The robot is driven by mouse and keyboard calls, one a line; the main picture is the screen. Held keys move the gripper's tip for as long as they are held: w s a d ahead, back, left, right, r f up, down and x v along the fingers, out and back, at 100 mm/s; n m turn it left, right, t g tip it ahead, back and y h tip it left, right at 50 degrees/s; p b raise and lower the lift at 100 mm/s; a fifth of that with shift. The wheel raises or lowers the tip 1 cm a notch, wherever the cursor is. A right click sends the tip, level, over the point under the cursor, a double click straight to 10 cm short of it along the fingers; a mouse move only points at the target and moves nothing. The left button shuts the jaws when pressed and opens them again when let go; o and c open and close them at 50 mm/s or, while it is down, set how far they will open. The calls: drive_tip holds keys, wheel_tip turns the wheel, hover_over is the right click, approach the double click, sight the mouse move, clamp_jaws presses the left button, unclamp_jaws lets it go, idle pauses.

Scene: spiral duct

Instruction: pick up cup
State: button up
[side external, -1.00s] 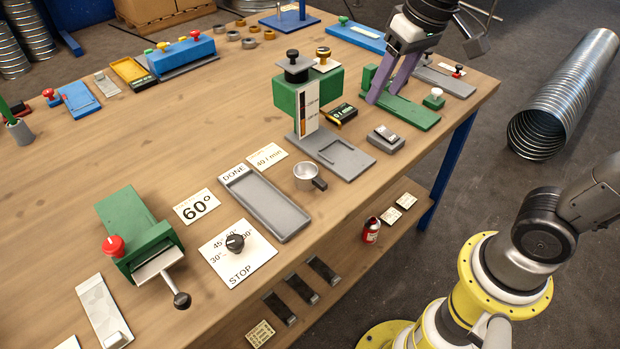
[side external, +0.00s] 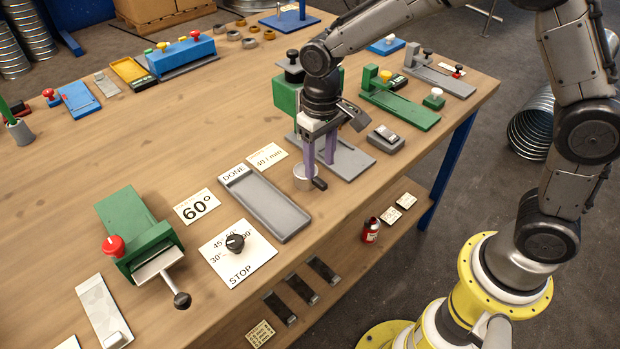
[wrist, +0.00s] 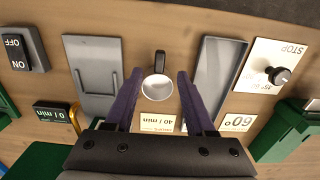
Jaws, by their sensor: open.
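The cup (side external: 301,181) is a small light metal cup with a dark handle, standing upright on the wooden table between the grey DONE tray (side external: 267,207) and the grey base plate of the green stand. In the wrist view the cup (wrist: 157,89) shows from above, its dark handle pointing to the top of the picture. My gripper (side external: 320,157) has purple fingers and is open and empty, just above and behind the cup in the side view. In the wrist view the two fingers (wrist: 156,90) stand apart on either side of the cup, with no visible contact.
The green stand (side external: 286,98) with its grey plate (wrist: 93,77) is close beside the cup. A grey ON/OFF switch (side external: 385,138) lies to the right. A 60° card (side external: 196,206) and a STOP dial card (side external: 238,252) lie to the left. The table's front edge is near.

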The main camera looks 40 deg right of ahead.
sight(317, 179)
drive_tip(key=shift+w+f, duration=0.15)
drive_tip(key=shift+f, duration=1.45)
drive_tip(key=shift+w+f, duration=0.15)
drive_tip(key=shift+f, duration=1.45)
clamp_jaws()
